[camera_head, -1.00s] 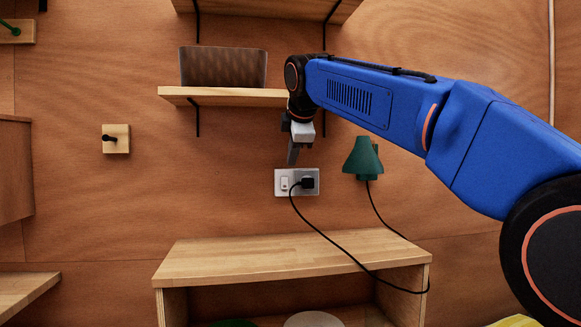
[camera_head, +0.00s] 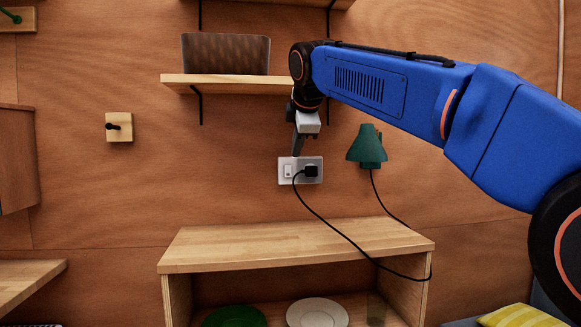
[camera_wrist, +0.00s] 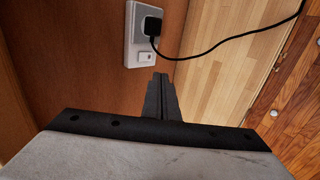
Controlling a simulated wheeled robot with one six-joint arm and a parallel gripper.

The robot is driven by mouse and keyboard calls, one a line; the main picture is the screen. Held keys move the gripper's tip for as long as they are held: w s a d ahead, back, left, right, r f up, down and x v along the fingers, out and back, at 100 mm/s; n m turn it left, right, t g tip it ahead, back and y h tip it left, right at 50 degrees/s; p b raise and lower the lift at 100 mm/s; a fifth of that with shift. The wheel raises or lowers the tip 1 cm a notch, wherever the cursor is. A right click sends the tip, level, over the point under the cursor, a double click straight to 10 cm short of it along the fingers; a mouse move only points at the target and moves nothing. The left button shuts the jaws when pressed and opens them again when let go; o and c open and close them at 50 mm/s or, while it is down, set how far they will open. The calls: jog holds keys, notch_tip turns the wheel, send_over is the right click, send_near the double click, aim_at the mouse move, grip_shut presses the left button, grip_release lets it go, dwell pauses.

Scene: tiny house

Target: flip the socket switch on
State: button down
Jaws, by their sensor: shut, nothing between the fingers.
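The white wall socket plate (camera_head: 284,181) is on the wooden wall above the low cabinet. Its small white switch (camera_head: 288,171) is on the left half, and a black plug (camera_head: 311,171) with a cord sits in the right half. In the wrist view the socket plate (camera_wrist: 133,50) is at the top, with the switch (camera_wrist: 146,57) at its lower end and the plug (camera_wrist: 152,27) above it. My gripper (camera_head: 297,152) is shut and empty, pointing down just above the plate near the switch. Its closed fingertips (camera_wrist: 161,76) appear just below the switch; contact cannot be told.
A wooden shelf (camera_head: 225,84) with a dark box (camera_head: 226,54) is close to the left of my wrist. A green lamp (camera_head: 367,147) is right of the socket. The black cord (camera_head: 335,238) drapes over the cabinet top (camera_head: 230,246), which is otherwise clear.

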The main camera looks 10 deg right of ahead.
send_near(288, 171)
notch_tip(288, 171, down, 5)
jog(key=w, duration=0.3)
jog(key=shift+w+f, duration=0.2)
jog(key=shift+w, duration=0.3)
jog(key=shift+w+f, duration=0.1)
jog(key=shift+w, duration=0.05)
dwell(0.4)
jog(key=shift+r, duration=0.95)
